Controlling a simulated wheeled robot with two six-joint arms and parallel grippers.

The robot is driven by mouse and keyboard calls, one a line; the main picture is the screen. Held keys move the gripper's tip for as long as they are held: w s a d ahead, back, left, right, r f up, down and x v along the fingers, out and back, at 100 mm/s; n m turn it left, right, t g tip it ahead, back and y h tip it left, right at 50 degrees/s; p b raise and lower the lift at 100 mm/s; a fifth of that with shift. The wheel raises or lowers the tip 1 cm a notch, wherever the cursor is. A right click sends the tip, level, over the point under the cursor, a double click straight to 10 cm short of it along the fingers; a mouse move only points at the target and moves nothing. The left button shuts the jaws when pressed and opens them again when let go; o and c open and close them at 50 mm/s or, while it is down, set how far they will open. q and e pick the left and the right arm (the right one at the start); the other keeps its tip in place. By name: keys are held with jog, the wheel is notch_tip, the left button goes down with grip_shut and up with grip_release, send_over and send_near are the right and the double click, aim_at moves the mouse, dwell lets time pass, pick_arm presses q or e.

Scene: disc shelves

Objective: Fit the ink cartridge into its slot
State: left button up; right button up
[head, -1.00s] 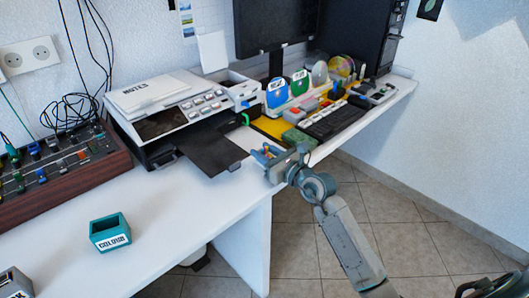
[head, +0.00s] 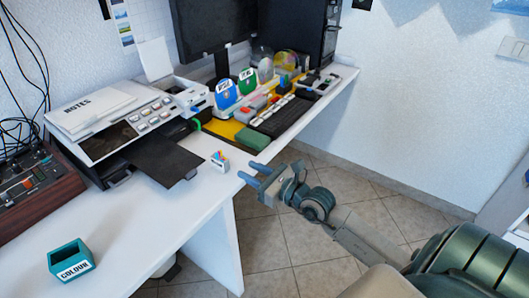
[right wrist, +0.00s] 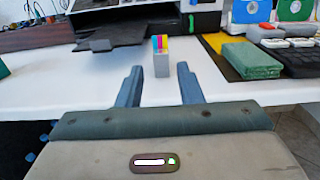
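The ink cartridge (head: 219,160) is a small grey block with coloured stripes on top. It stands upright on the white desk, right of the printer's (head: 150,122) black output tray. In the right wrist view the cartridge (right wrist: 161,65) is ahead, centred between my finger lines. My right gripper (head: 249,171) is open and empty at the desk's front edge, a short way right of the cartridge and not touching it. Its two blue-grey fingers (right wrist: 159,70) are spread in the wrist view. I cannot make out the cartridge slot clearly. My left gripper is not in view.
A teal box marked COLOUR (head: 71,261) stands at the front left of the desk. A green block (head: 252,138), a keyboard (head: 282,117) and disc holders lie behind the cartridge. A mixer (head: 35,186) is at the left. The desk between box and cartridge is clear.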

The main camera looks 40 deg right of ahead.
jog(key=s+d+r+m+t+h, duration=0.1)
jog(key=s+r+m+t+h, duration=0.2)
jog(key=m, duration=0.7)
jog(key=s+d+r+m+t+h, duration=0.2)
jog(key=s+m+h, duration=0.25)
jog(key=m, duration=0.45)
jog(key=s+d+f+m+g+h, duration=0.4)
jog(key=f+m+g+h, duration=0.35)
jog(key=m, duration=0.55)
jog(key=s+a+f+m+g+y, duration=0.7)
jog(key=s+a+f, duration=0.4)
jog(key=s+f, duration=0.3)
jog(key=shift+s+a+f+g+y, duration=0.3)
jog(key=shift+a+f+g+y, duration=0.15)
jog(key=shift+g+y, duration=0.65)
jog(key=shift+h, duration=0.3)
